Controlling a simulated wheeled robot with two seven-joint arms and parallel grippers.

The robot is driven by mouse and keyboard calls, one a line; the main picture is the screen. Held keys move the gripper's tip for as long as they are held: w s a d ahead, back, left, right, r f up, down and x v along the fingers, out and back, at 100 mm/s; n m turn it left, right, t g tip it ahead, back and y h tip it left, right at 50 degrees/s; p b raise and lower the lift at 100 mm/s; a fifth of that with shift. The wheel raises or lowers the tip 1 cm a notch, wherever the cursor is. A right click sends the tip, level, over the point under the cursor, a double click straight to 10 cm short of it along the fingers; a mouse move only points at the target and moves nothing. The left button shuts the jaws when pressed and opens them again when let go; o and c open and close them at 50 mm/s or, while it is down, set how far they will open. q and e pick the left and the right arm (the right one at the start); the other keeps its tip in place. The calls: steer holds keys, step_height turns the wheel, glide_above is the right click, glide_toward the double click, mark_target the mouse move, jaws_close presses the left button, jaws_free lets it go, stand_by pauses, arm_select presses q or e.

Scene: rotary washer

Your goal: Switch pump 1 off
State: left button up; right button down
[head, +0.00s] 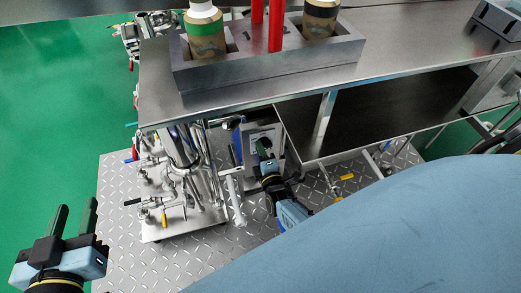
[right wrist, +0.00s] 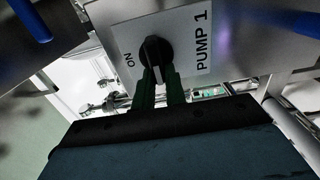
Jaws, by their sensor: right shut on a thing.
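The pump 1 switch is a black rotary knob (right wrist: 156,50) on a light panel (right wrist: 185,22) marked "ON" and "PUMP 1" in the right wrist view. A light stripe shows between the fingers at the knob's lower side. My right gripper (right wrist: 160,84) has its two dark green fingers closed on the knob. In the head view, my right gripper (head: 264,150) reaches a pale box (head: 270,131) under the table edge, and the knob is hidden there. My left gripper (head: 73,222) is open and empty at the lower left, well away from the switch.
A steel table (head: 225,95) overhangs the switch box and carries a grey holder (head: 270,68) with bottles. Steel pipes and valves (head: 180,165) stand left of the box. A dark shelf (head: 380,110) is to the right. Green floor at left is clear.

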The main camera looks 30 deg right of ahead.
arm_select(q)
steer(key=shift+w+r, duration=0.15)
steer(key=shift+r, duration=0.15)
arm_select(e)
steer(key=c, duration=1.4)
jaws_free()
steer(key=shift+c, duration=0.2)
arm_select(q)
steer(key=shift+f, duration=0.1)
arm_select(e)
steer(key=shift+s, duration=0.1)
